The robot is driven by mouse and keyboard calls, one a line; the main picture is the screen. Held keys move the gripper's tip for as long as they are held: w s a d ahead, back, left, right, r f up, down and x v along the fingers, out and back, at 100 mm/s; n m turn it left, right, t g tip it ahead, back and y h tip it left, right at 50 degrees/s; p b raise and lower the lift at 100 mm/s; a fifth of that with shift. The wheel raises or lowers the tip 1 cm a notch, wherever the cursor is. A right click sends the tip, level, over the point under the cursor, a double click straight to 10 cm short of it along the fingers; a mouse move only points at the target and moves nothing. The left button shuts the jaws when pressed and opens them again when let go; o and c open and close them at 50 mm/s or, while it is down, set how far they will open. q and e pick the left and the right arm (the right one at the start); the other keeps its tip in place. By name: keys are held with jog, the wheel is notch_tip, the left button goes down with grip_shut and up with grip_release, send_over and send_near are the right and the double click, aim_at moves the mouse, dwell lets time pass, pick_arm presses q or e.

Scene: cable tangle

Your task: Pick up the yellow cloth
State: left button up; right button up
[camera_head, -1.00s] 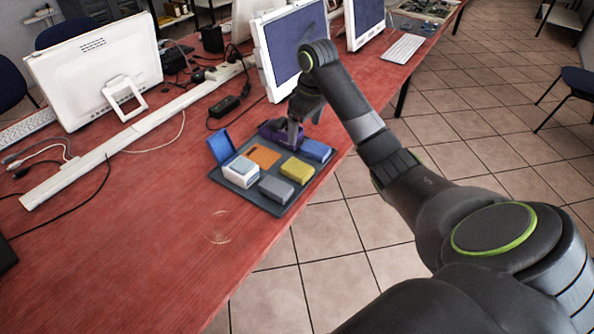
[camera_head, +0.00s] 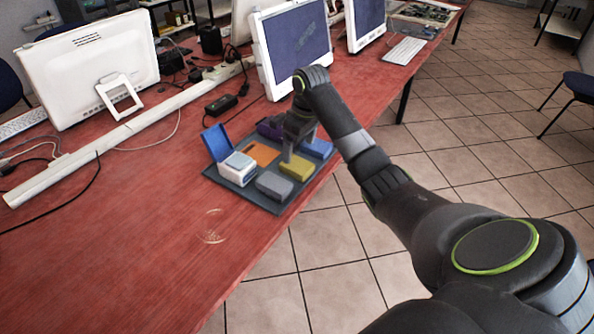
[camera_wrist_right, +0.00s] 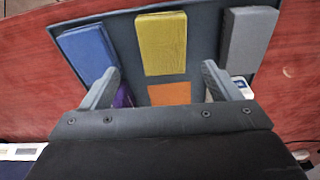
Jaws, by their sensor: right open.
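The yellow cloth (camera_head: 296,168) is a folded block on the dark tray (camera_head: 233,177), near the tray's right front side. My right gripper (camera_head: 298,151) is over the tray, just behind the cloth in the head view. In the right wrist view the gripper (camera_wrist_right: 163,85) is open, with its fingers apart and nothing between them but the view of the tray. The yellow cloth (camera_wrist_right: 162,42) shows beyond the fingertips, centred between them. I see no contact. My left gripper is not in view.
Around the cloth lie a grey block (camera_head: 273,186), a blue block (camera_head: 317,148), an orange piece (camera_head: 260,153), a purple item (camera_head: 270,128), a white-and-blue stack (camera_head: 238,168) and an upright blue piece (camera_head: 217,142). A monitor (camera_head: 292,45) stands behind. Bare red table (camera_head: 130,240) is at front left.

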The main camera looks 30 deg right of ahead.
aim_at(297, 164)
jog(key=f, duration=0.6)
jog(key=shift+a, duration=0.25)
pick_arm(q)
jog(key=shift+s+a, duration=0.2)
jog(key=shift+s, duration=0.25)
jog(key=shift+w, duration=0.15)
pick_arm(e)
jog(key=shift+f, duration=0.1)
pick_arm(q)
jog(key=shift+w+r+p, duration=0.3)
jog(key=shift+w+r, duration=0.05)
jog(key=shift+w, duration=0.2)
pick_arm(e)
jog(key=shift+f, duration=0.1)
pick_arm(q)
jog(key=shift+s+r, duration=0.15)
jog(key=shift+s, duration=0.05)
